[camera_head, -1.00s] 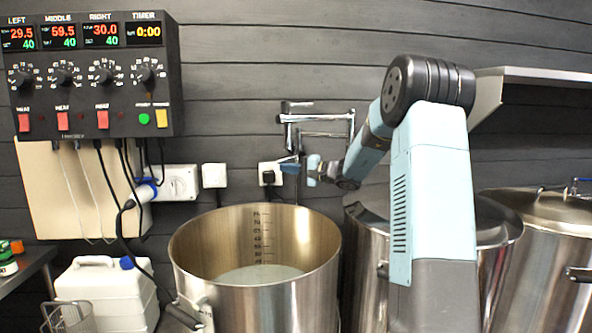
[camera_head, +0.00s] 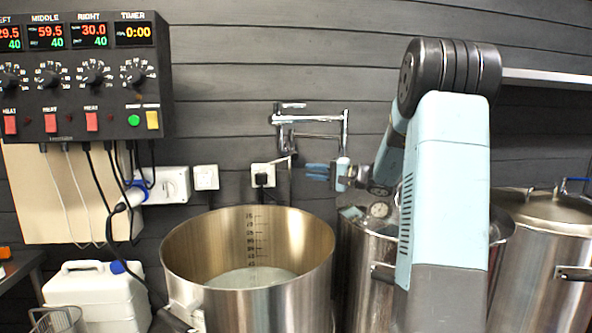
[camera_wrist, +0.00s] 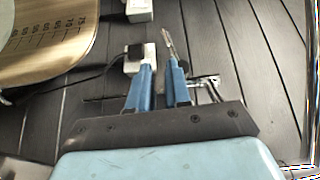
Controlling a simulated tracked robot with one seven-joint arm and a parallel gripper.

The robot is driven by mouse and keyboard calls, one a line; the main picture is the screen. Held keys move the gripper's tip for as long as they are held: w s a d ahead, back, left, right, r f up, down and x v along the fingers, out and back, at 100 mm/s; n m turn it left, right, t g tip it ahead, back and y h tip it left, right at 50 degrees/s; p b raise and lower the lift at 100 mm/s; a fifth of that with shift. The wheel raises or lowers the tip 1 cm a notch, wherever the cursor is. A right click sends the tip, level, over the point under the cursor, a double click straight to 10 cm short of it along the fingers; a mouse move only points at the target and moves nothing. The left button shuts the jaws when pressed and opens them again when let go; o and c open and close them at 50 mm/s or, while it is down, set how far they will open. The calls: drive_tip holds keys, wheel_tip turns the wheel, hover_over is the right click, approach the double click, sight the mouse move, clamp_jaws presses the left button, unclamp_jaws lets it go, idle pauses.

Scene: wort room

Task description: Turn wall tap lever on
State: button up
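The chrome wall tap (camera_head: 312,119) is a jointed arm on the dark plank wall, above and behind the open steel kettle. A slim chrome piece (camera_head: 283,160), possibly its lever, slants at its lower left. My gripper (camera_head: 310,171) has blue fingers pointing left, just below the tap and right of that piece. In the wrist view my gripper (camera_wrist: 158,66) is open and empty, with a gap between the fingers. A slim chrome piece (camera_wrist: 168,42) shows just beyond the right fingertip. More chrome tap parts (camera_wrist: 206,83) lie right of the fingers. Contact cannot be told.
The open kettle (camera_head: 175,262) stands below the tap, with a lidded kettle (camera_head: 355,262) and another (camera_head: 545,240) to the right. A black plug (camera_head: 262,179) sits in a wall socket near the fingers. A control box (camera_head: 85,80) hangs at left. A shelf (camera_head: 545,78) is at right.

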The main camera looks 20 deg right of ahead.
sight(282, 161)
drive_tip(key=shift+o, duration=1.4)
drive_tip(key=shift+s+a+r+m+t+h, duration=0.15)
drive_tip(key=shift+s+a+r+t+h, duration=0.2)
drive_tip(key=shift+r+t+h, duration=0.2)
drive_tip(key=shift+s+a+r+m+t+h, duration=0.15)
drive_tip(key=shift+s+a+r+t+h, duration=0.2)
drive_tip(key=shift+t+h, duration=0.2)
drive_tip(key=shift+o, duration=0.5)
drive_tip(key=shift+s+a+r+t+h, duration=0.2)
drive_tip(key=shift+t+h, duration=0.2)
drive_tip(key=shift+h, duration=0.3)
drive_tip(key=shift+m+t+h, duration=0.3)
drive_tip(key=shift+m+h, duration=0.1)
drive_tip(key=shift+h, duration=0.4)
drive_tip(key=x, duration=1.3)
drive_tip(key=shift+a+f, duration=0.1)
drive_tip(key=shift+a, duration=0.35)
clamp_jaws()
